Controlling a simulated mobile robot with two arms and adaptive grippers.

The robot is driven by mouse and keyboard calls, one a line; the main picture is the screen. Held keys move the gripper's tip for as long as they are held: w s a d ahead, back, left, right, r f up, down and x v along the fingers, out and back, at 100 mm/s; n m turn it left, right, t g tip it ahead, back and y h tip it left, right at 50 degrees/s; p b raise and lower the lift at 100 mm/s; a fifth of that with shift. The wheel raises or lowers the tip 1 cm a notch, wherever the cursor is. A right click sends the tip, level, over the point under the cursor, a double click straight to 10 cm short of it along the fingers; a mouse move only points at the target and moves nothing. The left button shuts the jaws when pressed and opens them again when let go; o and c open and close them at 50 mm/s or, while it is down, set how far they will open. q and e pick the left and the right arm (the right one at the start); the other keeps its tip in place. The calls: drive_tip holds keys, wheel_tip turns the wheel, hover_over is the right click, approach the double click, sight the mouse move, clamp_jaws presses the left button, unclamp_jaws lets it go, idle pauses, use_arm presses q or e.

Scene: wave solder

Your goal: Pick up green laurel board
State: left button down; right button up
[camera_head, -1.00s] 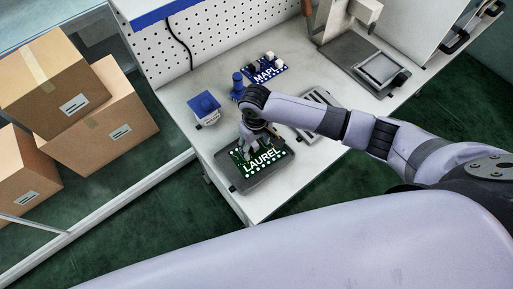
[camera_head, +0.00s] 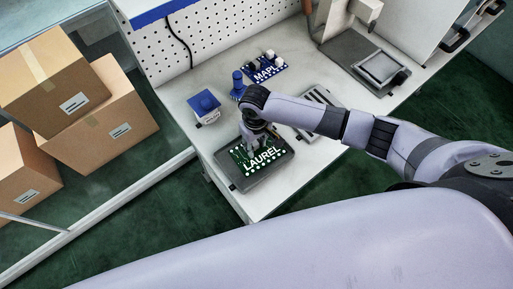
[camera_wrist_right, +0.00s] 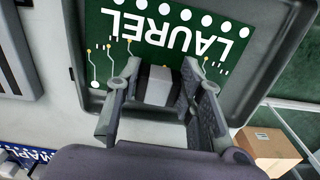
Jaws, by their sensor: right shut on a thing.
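The green LAUREL board (camera_head: 264,160) lies on a dark grey tray (camera_head: 240,187) at the near corner of the white bench. My right gripper (camera_head: 255,143) is above the board's far edge, pointing down. In the right wrist view, the fingers of my right gripper (camera_wrist_right: 155,80) are on either side of a pale block (camera_wrist_right: 159,86) at the board's edge, shut on it. The exact finger contact is partly hidden. My left gripper is not in view.
A slotted grey plate (camera_head: 318,118) lies right of the board. Cardboard boxes (camera_head: 95,120) are at the left, and a pegboard (camera_head: 215,40) is behind.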

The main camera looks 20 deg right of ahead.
sight(256, 144)
clamp_jaws()
wheel_tip(256, 144, up, 20)
drive_tip(key=b, duration=0.2)
idle(0.4)
drive_tip(key=shift+w, duration=0.1)
idle(0.5)
